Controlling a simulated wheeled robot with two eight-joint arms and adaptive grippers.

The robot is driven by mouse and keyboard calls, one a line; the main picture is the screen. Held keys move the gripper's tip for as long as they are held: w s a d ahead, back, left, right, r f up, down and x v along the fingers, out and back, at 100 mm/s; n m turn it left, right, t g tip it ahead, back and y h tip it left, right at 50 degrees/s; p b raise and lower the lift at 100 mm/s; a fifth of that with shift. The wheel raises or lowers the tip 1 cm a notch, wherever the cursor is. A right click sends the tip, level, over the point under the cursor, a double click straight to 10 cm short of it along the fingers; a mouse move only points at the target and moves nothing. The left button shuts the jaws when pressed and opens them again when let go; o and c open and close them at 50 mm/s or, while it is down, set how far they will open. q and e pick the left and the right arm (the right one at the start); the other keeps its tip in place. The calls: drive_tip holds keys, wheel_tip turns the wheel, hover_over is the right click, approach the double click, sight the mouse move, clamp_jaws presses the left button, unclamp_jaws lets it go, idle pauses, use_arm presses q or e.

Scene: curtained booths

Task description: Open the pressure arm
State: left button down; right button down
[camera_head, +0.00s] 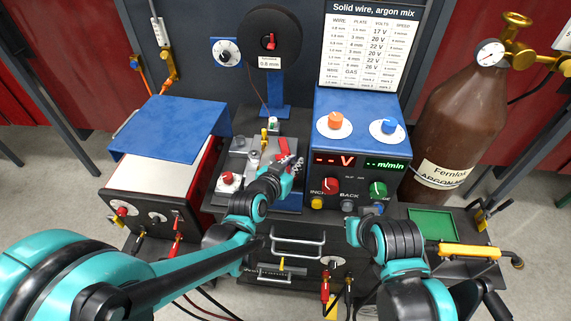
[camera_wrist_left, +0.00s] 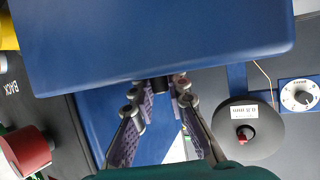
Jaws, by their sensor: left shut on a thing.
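The wire feeder (camera_head: 237,163) is a grey plate with small fittings, left of the blue control box. A red lever (camera_head: 283,146), which looks like the pressure arm, stands on its right part beside my left gripper (camera_head: 292,166). My left gripper is shut at the feeder. In the left wrist view its two fingers (camera_wrist_left: 160,92) close around a small dark part, mostly hidden between the pads. I cannot make out its full shape. My right gripper (camera_head: 350,212) is low before the control box, and its jaws are not clear.
The blue control box (camera_head: 357,119) with knobs stands close to the right of my left gripper. A wire spool (camera_head: 270,38) stands behind the feeder. A brown gas cylinder (camera_head: 453,120) is at the right. A blue-topped welder (camera_head: 170,128) is at the left.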

use_arm(q)
drive_tip(key=shift+d, duration=0.45)
drive_tip(key=c, duration=1.8)
unclamp_jaws()
drive_tip(key=shift+a, duration=0.1)
drive_tip(key=v, duration=1.2)
